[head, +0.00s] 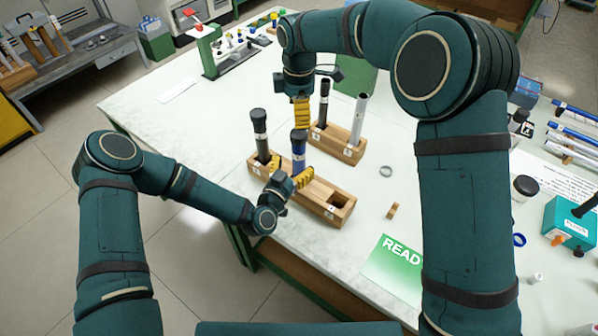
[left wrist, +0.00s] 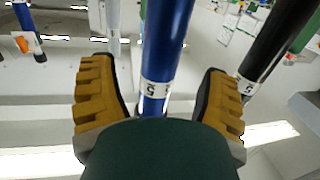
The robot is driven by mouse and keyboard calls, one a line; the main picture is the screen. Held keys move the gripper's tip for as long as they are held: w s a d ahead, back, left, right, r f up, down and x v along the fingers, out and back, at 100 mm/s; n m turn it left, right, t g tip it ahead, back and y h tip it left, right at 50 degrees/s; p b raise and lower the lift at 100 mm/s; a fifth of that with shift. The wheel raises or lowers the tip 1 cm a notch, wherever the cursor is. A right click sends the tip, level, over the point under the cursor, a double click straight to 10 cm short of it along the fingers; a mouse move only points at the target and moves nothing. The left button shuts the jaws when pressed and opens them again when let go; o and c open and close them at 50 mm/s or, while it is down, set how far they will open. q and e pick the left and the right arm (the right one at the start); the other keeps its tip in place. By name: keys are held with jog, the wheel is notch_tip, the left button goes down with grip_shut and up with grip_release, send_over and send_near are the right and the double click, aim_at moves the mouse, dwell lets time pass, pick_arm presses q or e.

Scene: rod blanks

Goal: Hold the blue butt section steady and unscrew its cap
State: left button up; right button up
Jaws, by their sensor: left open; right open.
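The blue butt section (head: 298,158) stands upright in the near wooden rack (head: 345,188), with a dark cap (head: 299,137) on its top. My left gripper (head: 288,170) is open, its yellow fingers on either side of the blue section. In the left wrist view the blue section (left wrist: 166,50) passes between the two spread fingers (left wrist: 160,105), with a white numbered band low on it. My right gripper (head: 302,116) points down just above the cap. It is open; its fingers overlap in this view, and whether they touch the cap cannot be told.
A black capped section (head: 260,133) stands left of the blue one in the same rack, which has an empty socket at right. A second rack (head: 340,143) behind holds a black and a grey rod. A ring (head: 385,171) and small wooden piece (head: 392,211) lie right.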

pick_arm(q)
jog(key=shift+x, duration=2.65)
grip_shut()
